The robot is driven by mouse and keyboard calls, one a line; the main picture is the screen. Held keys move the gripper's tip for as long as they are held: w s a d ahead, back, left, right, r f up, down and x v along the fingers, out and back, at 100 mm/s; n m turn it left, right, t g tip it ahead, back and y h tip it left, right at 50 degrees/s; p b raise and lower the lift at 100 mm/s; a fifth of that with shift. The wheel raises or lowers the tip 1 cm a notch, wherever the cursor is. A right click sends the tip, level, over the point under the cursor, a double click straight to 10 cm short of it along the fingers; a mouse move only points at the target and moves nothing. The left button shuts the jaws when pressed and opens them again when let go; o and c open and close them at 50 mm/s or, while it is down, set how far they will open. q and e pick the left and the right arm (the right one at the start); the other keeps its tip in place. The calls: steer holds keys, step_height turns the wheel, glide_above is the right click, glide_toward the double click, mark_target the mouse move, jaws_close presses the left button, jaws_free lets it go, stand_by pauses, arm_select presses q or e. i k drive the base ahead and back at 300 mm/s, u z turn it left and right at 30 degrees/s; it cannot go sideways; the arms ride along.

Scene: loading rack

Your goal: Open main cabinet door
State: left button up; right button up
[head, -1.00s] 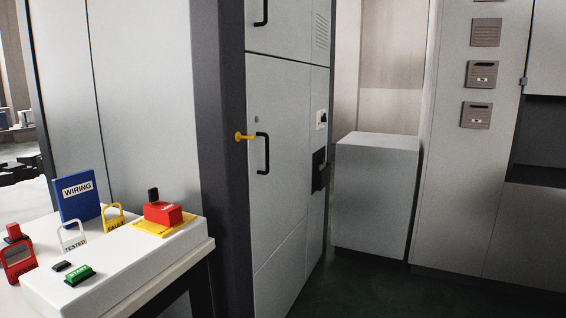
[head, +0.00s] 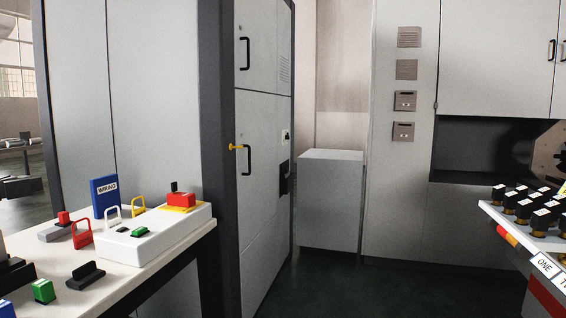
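The main cabinet is a tall grey unit with a dark frame, left of the middle in the head view. Its large lower door (head: 262,200) looks closed and has a black vertical handle (head: 248,160). A yellow knob-like piece (head: 236,147) sticks out beside the handle. A smaller upper door (head: 263,55) has its own black handle (head: 245,54) and also looks closed. Neither of my grippers shows in the head view.
A white table (head: 190,235) at the left carries a blue WIRING binder (head: 106,196), padlock-like tags and small blocks. A grey box-like cabinet (head: 331,205) stands behind. A rack with black-topped parts (head: 530,205) is at the right. Dark floor (head: 350,290) between is open.

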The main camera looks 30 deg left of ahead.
mark_target(256, 112)
steer(key=z, duration=0.15)
steer(key=i, duration=1.9)
steer(key=u, duration=0.9)
steer(key=i, duration=1.25)
steer(key=u, duration=1.4)
